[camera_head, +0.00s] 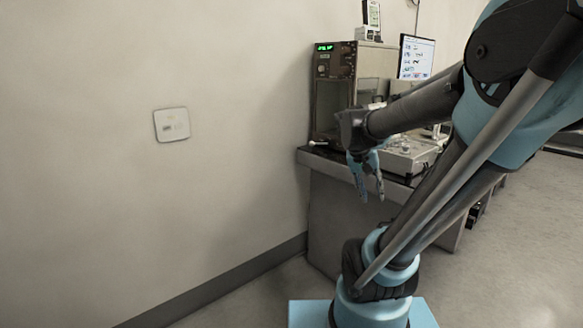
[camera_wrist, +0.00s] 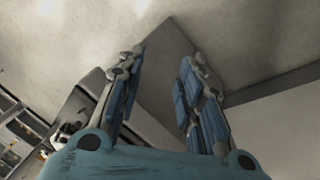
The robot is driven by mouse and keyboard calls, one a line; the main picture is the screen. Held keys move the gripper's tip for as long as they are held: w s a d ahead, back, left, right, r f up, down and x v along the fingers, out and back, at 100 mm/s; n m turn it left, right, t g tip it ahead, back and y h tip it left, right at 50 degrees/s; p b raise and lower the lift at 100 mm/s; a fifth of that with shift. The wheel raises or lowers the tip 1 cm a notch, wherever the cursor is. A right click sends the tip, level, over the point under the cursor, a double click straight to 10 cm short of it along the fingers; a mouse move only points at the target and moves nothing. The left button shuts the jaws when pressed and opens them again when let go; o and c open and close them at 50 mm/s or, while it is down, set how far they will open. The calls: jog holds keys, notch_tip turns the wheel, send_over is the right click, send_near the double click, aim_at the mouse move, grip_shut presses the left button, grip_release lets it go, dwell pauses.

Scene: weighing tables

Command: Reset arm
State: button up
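My gripper (camera_head: 367,178) hangs at the end of my arm in the head view, pointing down in front of the near edge of the weighing table (camera_head: 331,161). Its two blue fingers are spread apart. In the wrist view my gripper (camera_wrist: 160,85) shows both fingers with a wide gap and nothing between them. The table's grey side panel (camera_wrist: 165,65) lies beyond the gap. My arm is bent, with its upper part at the right of the head view.
On the table stand a tall instrument with a green display (camera_head: 334,90) and a flat grey device (camera_head: 408,158). A screen (camera_head: 416,57) stands behind. A white wall plate (camera_head: 171,125) is on the left wall. Floor (camera_head: 520,255) at the right is clear.

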jog(key=s+a+f+n+y, duration=0.3)
jog(key=s+a+f, duration=0.3)
jog(key=s+f, duration=0.4)
jog(key=shift+s+n+t+y, duration=0.3)
jog(key=shift+s+y, duration=0.3)
jog(key=shift+s, duration=0.35)
jog(key=shift+a, duration=0.1)
jog(key=shift+w+f, duration=0.15)
jog(key=shift+w, duration=0.3)
